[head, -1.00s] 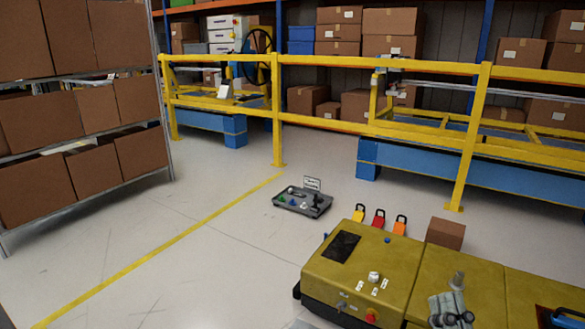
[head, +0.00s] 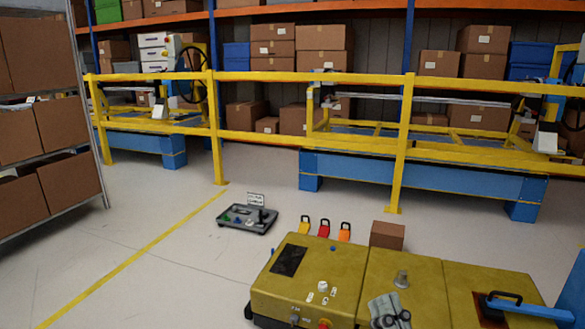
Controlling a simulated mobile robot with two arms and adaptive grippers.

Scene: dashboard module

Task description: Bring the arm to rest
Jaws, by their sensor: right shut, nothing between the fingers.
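My right gripper (head: 386,301), grey with dark joints, shows at the bottom edge of the head view, right of the middle. Its fingers are shut with nothing between them. It appears in front of or above the mustard-yellow dashboard module (head: 345,268); whether it touches the surface I cannot tell. Most of the right arm is hidden below the frame. My left gripper is not in view.
Yellow, red and orange padlocks (head: 323,229) and a brown box (head: 387,235) stand behind the module. A blue bar with a dark loop (head: 530,309) lies at the right. A dark tray (head: 246,218) sits on the floor. Yellow railing (head: 300,77) crosses behind; floor at left is clear.

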